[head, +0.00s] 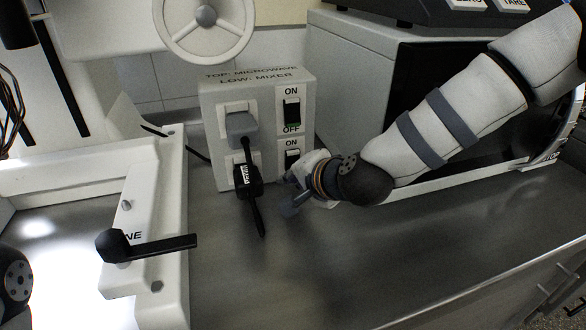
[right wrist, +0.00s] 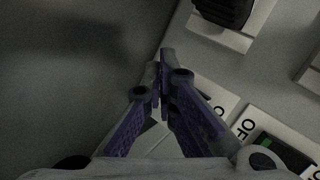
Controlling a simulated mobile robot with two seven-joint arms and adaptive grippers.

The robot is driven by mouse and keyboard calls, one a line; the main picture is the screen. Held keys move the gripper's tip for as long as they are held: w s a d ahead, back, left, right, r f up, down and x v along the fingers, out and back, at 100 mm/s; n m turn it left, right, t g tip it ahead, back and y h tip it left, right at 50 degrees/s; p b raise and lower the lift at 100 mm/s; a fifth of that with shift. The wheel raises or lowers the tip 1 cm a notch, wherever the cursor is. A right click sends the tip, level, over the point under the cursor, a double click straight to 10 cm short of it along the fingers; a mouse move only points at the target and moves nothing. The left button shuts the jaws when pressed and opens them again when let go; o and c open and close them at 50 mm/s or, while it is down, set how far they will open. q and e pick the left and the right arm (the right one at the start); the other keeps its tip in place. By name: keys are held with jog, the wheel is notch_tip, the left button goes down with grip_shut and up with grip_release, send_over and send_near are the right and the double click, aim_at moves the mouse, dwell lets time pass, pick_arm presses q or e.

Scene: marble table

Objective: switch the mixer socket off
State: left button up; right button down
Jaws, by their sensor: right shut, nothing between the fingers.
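The white socket box (head: 224,98) is marked "TOP: MICROWAVE, LOW: MIXER". Its lower switch (head: 291,157) is the mixer one. It is dark, sits under an "ON" label, and its lower part is hidden by my right gripper. I cannot tell its position. A black plug (head: 247,180) hangs at the lower socket. My right gripper (head: 288,205) is shut and empty, low in front of the box beside the lower switch. In the right wrist view its closed fingers (right wrist: 166,75) cover part of a switch plate; contact cannot be told. My left gripper is out of view.
The upper switch (head: 292,112) shows green near "OFF", and a grey plug (head: 240,125) is in the upper socket. A microwave (head: 350,70) stands at right behind my right arm. A white machine with a black lever (head: 150,245) is at left. The counter (head: 300,265) in front is clear.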

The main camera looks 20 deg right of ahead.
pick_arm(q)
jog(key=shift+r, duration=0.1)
pick_arm(e)
jog(key=shift+s, duration=0.1)
jog(key=shift+s+r+p, duration=0.25)
jog(key=shift+s+p, duration=0.05)
jog(key=shift+s, duration=0.3)
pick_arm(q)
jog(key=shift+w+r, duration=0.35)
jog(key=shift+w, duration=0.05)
pick_arm(e)
jog(key=shift+f, duration=0.1)
jog(key=shift+s+d+r+p, duration=0.15)
jog(key=shift+s+p, duration=0.15)
jog(key=shift+s, duration=0.3)
jog(key=shift+s+a+r+p, duration=0.1)
jog(key=shift+s+r+p, duration=0.15)
jog(key=shift+s, duration=0.4)
jog(key=shift+s+d+r+p, duration=0.1)
jog(key=shift+s+p, duration=0.2)
jog(key=shift+s, duration=0.9)
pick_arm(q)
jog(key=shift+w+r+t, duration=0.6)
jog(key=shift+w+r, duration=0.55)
pick_arm(e)
jog(key=shift+s+f, duration=0.1)
jog(key=shift+f, duration=0.1)
